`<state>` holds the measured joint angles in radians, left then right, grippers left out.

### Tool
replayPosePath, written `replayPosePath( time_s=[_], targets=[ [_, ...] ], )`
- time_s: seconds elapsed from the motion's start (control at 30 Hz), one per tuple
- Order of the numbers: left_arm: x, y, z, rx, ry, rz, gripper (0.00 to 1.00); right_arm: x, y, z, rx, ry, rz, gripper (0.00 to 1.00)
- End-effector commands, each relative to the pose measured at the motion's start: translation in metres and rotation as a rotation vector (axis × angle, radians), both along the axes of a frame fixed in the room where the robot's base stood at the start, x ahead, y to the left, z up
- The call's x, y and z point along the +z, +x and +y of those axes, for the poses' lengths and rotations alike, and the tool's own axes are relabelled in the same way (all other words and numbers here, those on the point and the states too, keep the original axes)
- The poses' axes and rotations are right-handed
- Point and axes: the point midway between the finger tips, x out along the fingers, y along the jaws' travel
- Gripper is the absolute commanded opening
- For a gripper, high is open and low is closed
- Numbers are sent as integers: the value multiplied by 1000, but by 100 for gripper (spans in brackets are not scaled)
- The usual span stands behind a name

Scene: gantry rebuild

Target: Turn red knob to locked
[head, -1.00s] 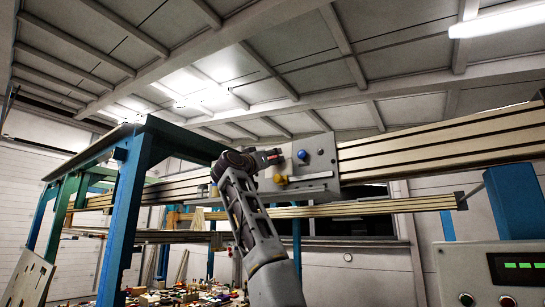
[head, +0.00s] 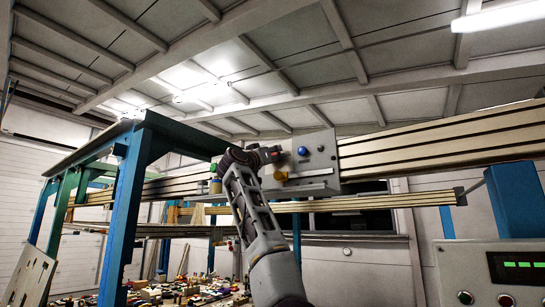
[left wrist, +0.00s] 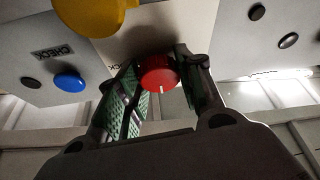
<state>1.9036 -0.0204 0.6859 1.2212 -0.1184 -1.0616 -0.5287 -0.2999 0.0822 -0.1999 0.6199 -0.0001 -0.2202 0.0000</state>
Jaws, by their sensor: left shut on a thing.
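The red knob (left wrist: 159,74) sits on a grey carriage plate between my left gripper's fingers in the left wrist view. A white mark shows on its rim, at the lower side in that view. My left gripper (left wrist: 160,85) is shut on the knob, one finger on each side. In the head view my left gripper (head: 266,154) reaches the left part of the carriage (head: 318,158), and little of the knob can be told apart there. Lettering on the plate near the knob is mostly hidden. My right gripper does not show.
A blue knob (left wrist: 70,80) beside a CHECK label and a yellow part (left wrist: 103,14) are close to the gripper. The carriage rides on a long beam (head: 440,143). A control box (head: 495,272) stands at lower right. Blue posts (head: 122,215) stand at left.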

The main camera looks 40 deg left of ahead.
Motion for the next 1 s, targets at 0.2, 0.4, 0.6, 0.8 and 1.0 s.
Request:
replayPosePath(
  time_s=[0.2,0.4,0.6,0.8,1.0],
  targets=[
    [0,0,0,1,3,0,13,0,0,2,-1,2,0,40],
    [0,0,1,1,24,3,13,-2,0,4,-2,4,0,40],
    [-1,0,1,2,76,10,13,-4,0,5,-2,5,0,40],
    [-2,0,2,4,163,21,13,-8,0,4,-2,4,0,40],
    [-1,0,3,3,272,33,13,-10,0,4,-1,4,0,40]
  ],
)
